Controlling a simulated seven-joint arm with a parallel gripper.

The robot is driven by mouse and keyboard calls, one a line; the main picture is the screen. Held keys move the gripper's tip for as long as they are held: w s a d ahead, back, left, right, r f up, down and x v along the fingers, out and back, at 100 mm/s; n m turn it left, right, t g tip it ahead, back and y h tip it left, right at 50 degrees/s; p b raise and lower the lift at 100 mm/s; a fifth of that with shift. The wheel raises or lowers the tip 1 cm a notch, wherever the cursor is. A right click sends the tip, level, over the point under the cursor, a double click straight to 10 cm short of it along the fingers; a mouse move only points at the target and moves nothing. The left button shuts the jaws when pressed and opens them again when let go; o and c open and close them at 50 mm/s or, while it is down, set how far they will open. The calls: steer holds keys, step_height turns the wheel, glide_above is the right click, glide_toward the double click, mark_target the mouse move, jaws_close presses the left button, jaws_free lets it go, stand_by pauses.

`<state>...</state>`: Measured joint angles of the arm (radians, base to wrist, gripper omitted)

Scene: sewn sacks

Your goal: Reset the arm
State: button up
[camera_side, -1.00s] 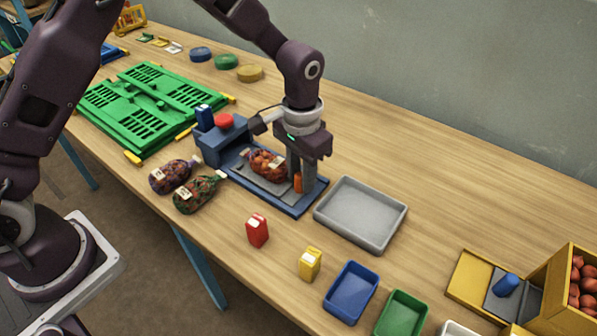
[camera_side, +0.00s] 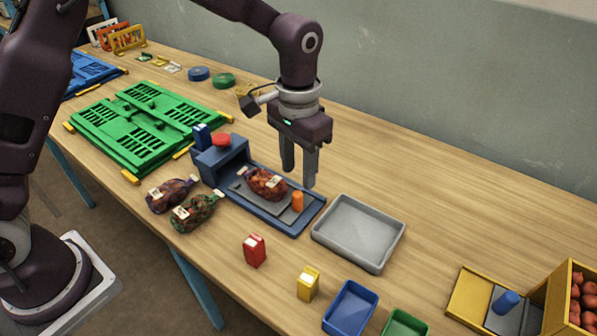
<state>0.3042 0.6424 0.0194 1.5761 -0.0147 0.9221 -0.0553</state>
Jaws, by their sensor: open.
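My gripper (camera_side: 299,170) hangs above the back right part of the blue sewing station (camera_side: 262,212), with its fingers pointing down, apart and empty. A net sack of reddish-orange contents (camera_side: 266,184) lies on the station's grey plate, left of an orange peg (camera_side: 298,201). My gripper is clear of the sack. A blue block and a red button (camera_side: 221,140) sit on the station's raised left end. Two more filled sacks, a purple one (camera_side: 171,194) and a green-and-red one (camera_side: 195,212), lie on the table in front of the station.
A grey tray (camera_side: 358,232) stands right of the station. Red (camera_side: 255,250) and yellow (camera_side: 308,284) cartons, a blue bin (camera_side: 350,307) and a green bin (camera_side: 404,323) stand in front. A green folded crate (camera_side: 140,125) lies left. The table behind the tray is clear.

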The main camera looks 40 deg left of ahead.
steer(key=shift+r, duration=0.1)
steer(key=s+a+r+n+t, duration=0.1)
steer(key=s+a+r, duration=0.35)
steer(key=r, duration=0.25)
steer(key=s+a+r+t, duration=0.2)
steer(key=s+a+r, duration=0.1)
steer(key=s+r, duration=0.35)
steer(key=s+a+r+n+t, duration=0.1)
steer(key=s+a, duration=0.4)
steer(key=s, duration=0.9)
steer(key=shift+s+n+t, duration=0.3)
steer(key=shift+s+t, duration=0.05)
steer(key=shift+t, duration=0.45)
